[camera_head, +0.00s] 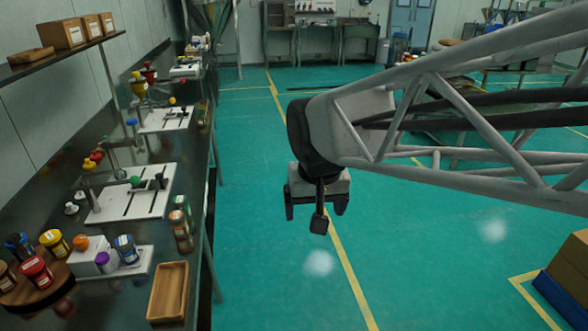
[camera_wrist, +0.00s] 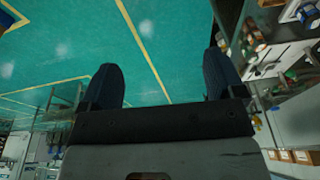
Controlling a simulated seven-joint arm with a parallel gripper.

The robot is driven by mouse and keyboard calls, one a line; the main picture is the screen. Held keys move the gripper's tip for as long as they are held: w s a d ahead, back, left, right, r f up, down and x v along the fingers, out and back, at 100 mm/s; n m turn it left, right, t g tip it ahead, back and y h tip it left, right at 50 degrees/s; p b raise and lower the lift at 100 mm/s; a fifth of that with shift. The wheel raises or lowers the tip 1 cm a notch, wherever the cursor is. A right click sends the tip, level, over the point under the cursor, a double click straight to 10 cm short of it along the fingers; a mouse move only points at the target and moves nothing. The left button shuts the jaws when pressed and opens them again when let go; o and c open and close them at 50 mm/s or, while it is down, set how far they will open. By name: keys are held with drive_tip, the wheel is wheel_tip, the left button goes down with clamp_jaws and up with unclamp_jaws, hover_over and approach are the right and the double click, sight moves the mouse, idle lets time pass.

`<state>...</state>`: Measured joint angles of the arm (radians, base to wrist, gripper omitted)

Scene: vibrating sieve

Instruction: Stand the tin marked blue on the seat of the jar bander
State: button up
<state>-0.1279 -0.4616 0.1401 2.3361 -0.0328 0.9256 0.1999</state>
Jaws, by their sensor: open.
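My gripper (camera_head: 316,205) hangs over the green floor, right of the bench and away from everything on it. In the wrist view my gripper (camera_wrist: 163,80) is open, with nothing between its fingers. A blue tin with a pale label (camera_head: 126,249) stands at the right end of a low white device (camera_head: 100,262) with an orange knob, near the front of the bench. Another tin with a dark blue lid (camera_head: 19,245) stands among yellow, red and dark tins on a round brown stand (camera_head: 38,292). I cannot tell for sure which device is the jar bander.
A wooden tray (camera_head: 168,292) lies by the bench's front edge. Several small jars (camera_head: 181,225) stand along that edge. Slotted white plates with posts and knobs (camera_head: 130,192) sit farther back. A shelf with boxes (camera_head: 70,34) overhangs the left side. The floor beside the bench is clear.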

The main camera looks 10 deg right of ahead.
drive_tip(key=s+d+f, duration=0.2)
drive_tip(key=s+d, duration=0.3)
drive_tip(key=s, duration=0.6)
drive_tip(key=shift+f, duration=0.3)
drive_tip(key=shift+d, duration=0.1)
drive_tip(key=shift+c, duration=0.2)
idle(1.3)
